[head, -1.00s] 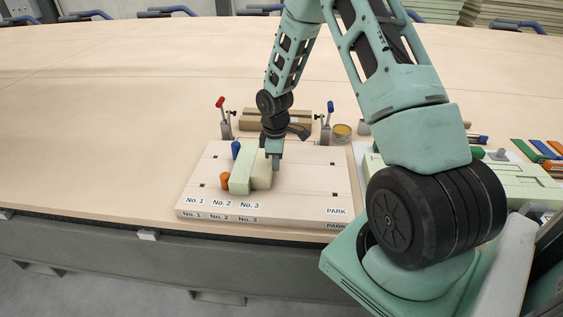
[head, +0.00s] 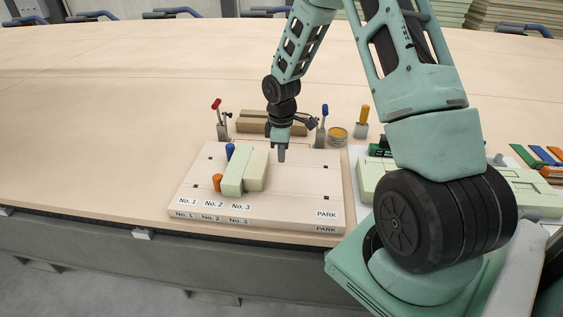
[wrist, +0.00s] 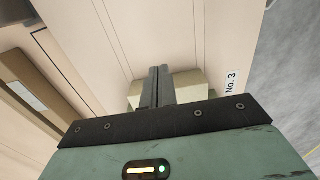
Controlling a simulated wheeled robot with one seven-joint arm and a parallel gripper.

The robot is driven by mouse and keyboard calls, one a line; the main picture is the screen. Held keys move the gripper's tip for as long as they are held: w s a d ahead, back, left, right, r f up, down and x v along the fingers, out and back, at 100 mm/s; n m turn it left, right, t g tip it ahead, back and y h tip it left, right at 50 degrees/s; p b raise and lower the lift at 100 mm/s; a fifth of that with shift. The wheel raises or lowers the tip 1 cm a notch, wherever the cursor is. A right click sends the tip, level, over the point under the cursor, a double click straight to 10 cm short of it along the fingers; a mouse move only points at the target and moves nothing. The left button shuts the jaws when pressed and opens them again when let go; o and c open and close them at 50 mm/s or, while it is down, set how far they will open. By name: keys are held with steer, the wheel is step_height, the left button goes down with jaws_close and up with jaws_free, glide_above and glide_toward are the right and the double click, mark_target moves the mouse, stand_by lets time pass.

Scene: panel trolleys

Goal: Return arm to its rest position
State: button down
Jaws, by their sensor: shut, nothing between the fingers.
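My gripper (head: 281,155) is shut and empty. In the head view it hangs above the labelled board (head: 300,190), to the right of and a little behind the pale blocks. In the wrist view its shut fingers (wrist: 158,86) show in front of a pale block (wrist: 188,85). A light green block (head: 235,172) and a cream block (head: 258,170) stand side by side on the board near the No. 2 and No. 3 labels. An orange peg (head: 217,182) and a blue peg (head: 230,151) are beside them. My arm reaches in from the upper right.
Clamps with a red handle (head: 216,105) and a blue handle (head: 325,110) stand behind the board, with a brown block (head: 252,122) between them. The table's left side is clear.

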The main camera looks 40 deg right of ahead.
steer(key=shift+r, duration=2.7)
steer(key=s+a+r, duration=0.3)
steer(key=a+r, duration=0.1)
steer(key=a, duration=0.6)
steer(key=s+a+r, duration=0.3)
steer(key=a, duration=0.6)
steer(key=s+a+r, duration=0.2)
steer(key=s+a, duration=0.4)
steer(key=s, duration=0.4)
steer(key=s+a+r, duration=0.2)
steer(key=s+a, duration=0.5)
steer(key=s, duration=0.3)
steer(key=shift+m+y, duration=0.3)
steer(key=shift+m, duration=0.1)
steer(key=shift+r, duration=0.1)
